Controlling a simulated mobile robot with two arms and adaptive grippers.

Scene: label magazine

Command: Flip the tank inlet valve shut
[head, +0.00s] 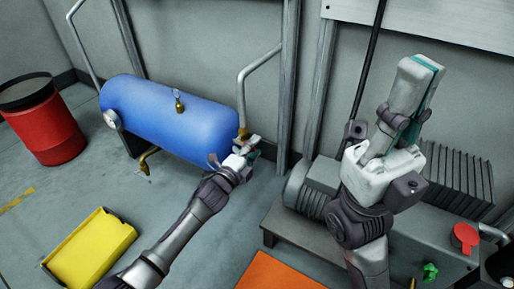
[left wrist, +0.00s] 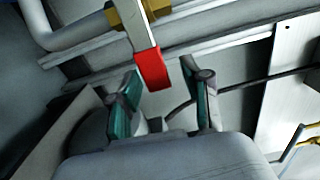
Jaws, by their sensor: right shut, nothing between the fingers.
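The blue tank (head: 170,112) lies on its side at the left of the head view. A grey pipe comes down to a brass valve (head: 243,134) at its right end; the valve body shows in the left wrist view (left wrist: 130,14). Its flat metal lever with a red end (left wrist: 152,70) points toward my left gripper. My left gripper (head: 250,150) is beside the valve, with its fingers (left wrist: 163,80) open on either side of the red end. I cannot tell whether they touch it. My right gripper (head: 420,72) is raised, shut and empty, away from the tank.
A grey finned machine (head: 440,215) with a red knob (head: 465,238) stands under my right arm. A red drum (head: 48,130) stands at far left. A yellow bin (head: 90,250) and an orange mat (head: 285,275) are on the floor. Metal posts and a wall are behind the tank.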

